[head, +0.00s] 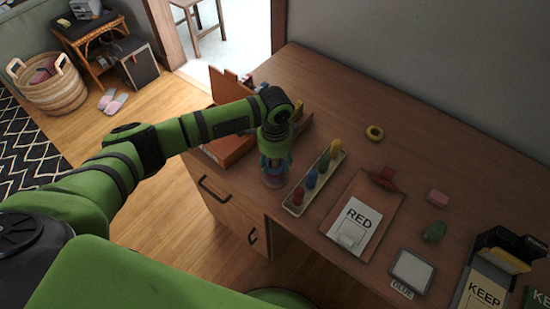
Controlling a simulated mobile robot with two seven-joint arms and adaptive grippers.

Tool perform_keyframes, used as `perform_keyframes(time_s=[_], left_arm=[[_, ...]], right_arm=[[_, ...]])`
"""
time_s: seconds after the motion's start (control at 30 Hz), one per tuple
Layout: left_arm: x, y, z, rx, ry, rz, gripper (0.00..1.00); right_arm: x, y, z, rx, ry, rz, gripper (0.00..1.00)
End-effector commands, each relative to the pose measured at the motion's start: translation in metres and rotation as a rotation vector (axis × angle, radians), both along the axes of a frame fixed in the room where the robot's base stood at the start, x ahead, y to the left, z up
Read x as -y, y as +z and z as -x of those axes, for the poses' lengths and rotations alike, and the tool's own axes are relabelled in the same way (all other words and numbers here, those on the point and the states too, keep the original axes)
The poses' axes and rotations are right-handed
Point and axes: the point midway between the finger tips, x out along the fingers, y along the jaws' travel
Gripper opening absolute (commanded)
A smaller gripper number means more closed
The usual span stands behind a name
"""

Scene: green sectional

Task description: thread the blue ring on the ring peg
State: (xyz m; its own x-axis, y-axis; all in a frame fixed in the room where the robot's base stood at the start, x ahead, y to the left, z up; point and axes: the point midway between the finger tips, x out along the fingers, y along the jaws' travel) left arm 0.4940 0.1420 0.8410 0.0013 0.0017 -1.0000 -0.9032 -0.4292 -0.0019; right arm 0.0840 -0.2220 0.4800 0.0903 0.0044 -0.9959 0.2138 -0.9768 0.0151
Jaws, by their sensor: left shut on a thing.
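My left gripper (273,168) points down at the desk's near edge, left of the tray of coloured pieces. It is shut on a small bluish thing, which looks like the blue ring; the fingers cover most of it. A purplish round shape (273,182) shows just under the fingertips. It may be the ring peg or part of it, but the gripper hides too much to tell. I cannot tell whether the ring is around the peg or above it. My right gripper is not in view.
A narrow tray (293,209) with red, blue, green and yellow pieces stands just right of the gripper. An open wooden box (228,147) is behind my arm.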

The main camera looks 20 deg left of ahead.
Motion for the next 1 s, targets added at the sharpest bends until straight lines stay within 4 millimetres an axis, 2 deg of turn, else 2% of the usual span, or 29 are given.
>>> perform_keyframes(time_s=[0.43,0.47,0.5,0.87,1.0], left_arm=[[0.0,-0.005,0.0,0.0,-0.001,0.001,0.35],[0.0,-0.005,0.0,0.0,-0.001,0.001,0.66],[0.0,-0.005,0.0,0.0,-0.001,0.001,0.81],[0.0,-0.004,0.0,0.0,-0.001,0.001,0.81],[0.001,0.007,-0.001,0.003,-0.002,0.003,0.81]], right_arm=[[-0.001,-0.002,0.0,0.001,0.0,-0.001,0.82],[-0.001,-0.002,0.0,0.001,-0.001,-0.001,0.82],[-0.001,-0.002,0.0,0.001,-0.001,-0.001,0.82],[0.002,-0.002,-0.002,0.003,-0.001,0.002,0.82],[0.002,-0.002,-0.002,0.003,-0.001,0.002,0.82]])
